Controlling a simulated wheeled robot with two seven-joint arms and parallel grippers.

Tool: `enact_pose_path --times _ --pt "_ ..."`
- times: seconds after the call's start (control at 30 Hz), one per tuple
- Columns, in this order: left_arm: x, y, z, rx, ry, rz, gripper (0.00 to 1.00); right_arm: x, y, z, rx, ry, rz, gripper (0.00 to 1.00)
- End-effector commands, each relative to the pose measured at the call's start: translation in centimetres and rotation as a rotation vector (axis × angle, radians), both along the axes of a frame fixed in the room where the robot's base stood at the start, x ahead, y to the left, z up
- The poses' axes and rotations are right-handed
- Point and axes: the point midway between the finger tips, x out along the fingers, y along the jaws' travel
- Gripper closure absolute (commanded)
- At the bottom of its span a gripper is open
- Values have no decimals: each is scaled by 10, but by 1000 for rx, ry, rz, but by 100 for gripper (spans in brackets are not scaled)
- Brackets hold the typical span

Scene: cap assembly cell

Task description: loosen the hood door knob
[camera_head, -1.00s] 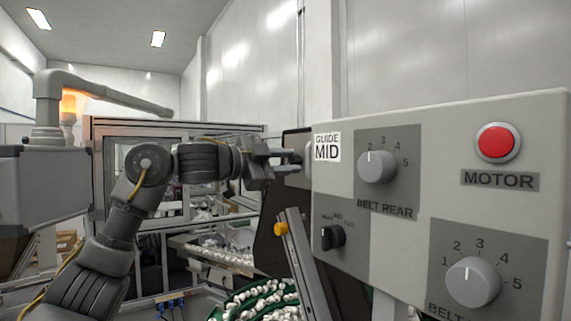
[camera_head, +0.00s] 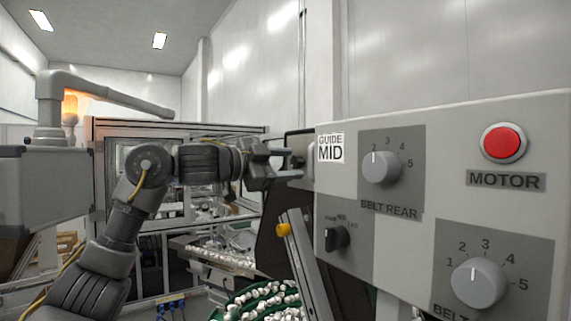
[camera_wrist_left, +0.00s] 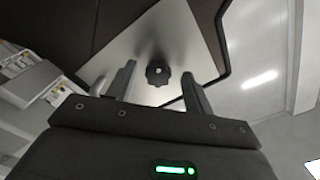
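A dark, lobed knob (camera_wrist_left: 158,73) sits on a pale metal plate (camera_wrist_left: 150,40) in the left wrist view. I take it for the hood door knob. My left gripper (camera_wrist_left: 158,80) is open, with one finger on each side of the knob in the picture. A gap shows between the knob and each finger; I cannot tell whether the fingertips reach its depth. In the head view my left gripper (camera_head: 291,162) is at the left edge of the control panel, by the GUIDE MID label. The knob is not clearly visible there. My right gripper is out of view.
The grey control panel (camera_head: 340,204) with dials and a red motor button (camera_head: 502,143) fills the right side, close to the gripper.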

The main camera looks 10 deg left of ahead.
Motion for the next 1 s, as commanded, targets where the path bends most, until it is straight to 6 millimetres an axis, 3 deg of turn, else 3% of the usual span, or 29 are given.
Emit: enact_pose_path --times 0.33,0.7,1.0 --pt "-6 5 -2 -1 -2 -1 48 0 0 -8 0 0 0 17" --pt "-55 55 -4 -2 -4 1 48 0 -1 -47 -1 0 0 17" --pt "-76 76 -1 -1 -1 -1 48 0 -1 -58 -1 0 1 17"
